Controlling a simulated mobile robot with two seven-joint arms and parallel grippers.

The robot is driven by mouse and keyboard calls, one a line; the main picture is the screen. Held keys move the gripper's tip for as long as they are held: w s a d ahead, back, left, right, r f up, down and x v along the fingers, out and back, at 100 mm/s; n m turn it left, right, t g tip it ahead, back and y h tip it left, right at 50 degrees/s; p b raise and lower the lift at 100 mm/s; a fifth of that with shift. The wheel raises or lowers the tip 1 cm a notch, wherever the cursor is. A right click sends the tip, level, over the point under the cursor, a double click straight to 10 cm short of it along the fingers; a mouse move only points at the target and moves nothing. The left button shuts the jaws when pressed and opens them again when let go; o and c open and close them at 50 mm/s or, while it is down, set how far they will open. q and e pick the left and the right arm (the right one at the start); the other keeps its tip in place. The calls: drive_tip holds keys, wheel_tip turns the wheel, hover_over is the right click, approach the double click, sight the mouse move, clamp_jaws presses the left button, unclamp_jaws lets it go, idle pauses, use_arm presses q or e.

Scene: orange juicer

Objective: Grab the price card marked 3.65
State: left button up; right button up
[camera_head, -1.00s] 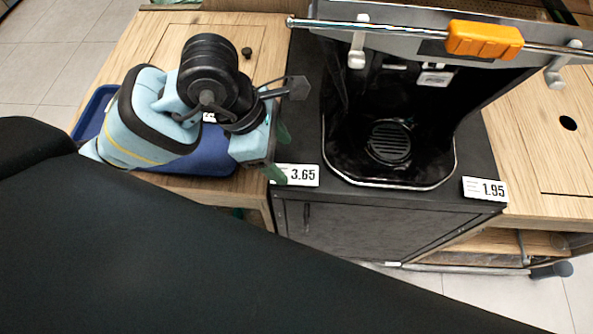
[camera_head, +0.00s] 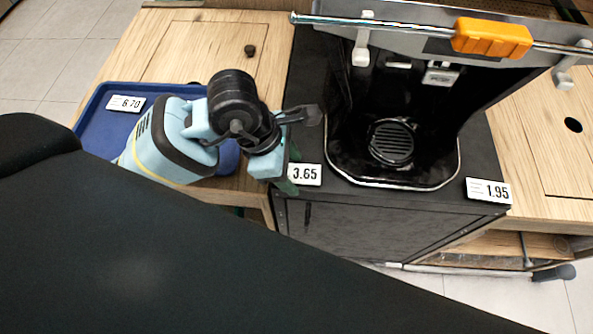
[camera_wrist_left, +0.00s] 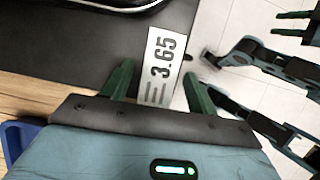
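The white price card marked 3.65 (camera_head: 305,174) stands at the front left corner of the black juicer cabinet. It also shows in the left wrist view (camera_wrist_left: 165,58). My left gripper (camera_head: 289,178) is at the card's left end in the head view. In the left wrist view its two green fingers (camera_wrist_left: 158,84) are apart, one on each side of the card's lower end, with gaps visible between them and the card. The head view shows no right gripper; in the left wrist view two green fingers (camera_wrist_left: 291,23), apart and empty, show at the upper right.
A price card marked 1.95 (camera_head: 488,190) sits at the cabinet's front right. A blue tray (camera_head: 93,126) with a card marked 6.70 (camera_head: 126,103) lies on the wooden counter (camera_head: 190,60) at left. The juicer's drip grille (camera_head: 391,142) is behind the 3.65 card.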

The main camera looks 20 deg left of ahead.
sight(302, 178)
use_arm(q)
drive_tip(key=c, duration=0.8)
drive_tip(key=shift+c, duration=0.2)
drive_tip(key=shift+r, duration=0.1)
drive_tip(key=shift+r, duration=0.5)
drive_tip(key=shift+s+d+r, duration=0.1)
drive_tip(key=shift+s+r, duration=0.15)
drive_tip(key=shift+r, duration=0.4)
drive_tip(key=shift+s+r, duration=0.2)
drive_tip(key=shift+r, duration=0.4)
drive_tip(key=s+d+r+p, duration=0.1)
drive_tip(key=s+d+p, duration=0.2)
drive_tip(key=s+p, duration=0.4)
drive_tip(key=s, duration=0.7)
drive_tip(key=shift+s+r, duration=0.15)
drive_tip(key=shift+s, duration=0.2)
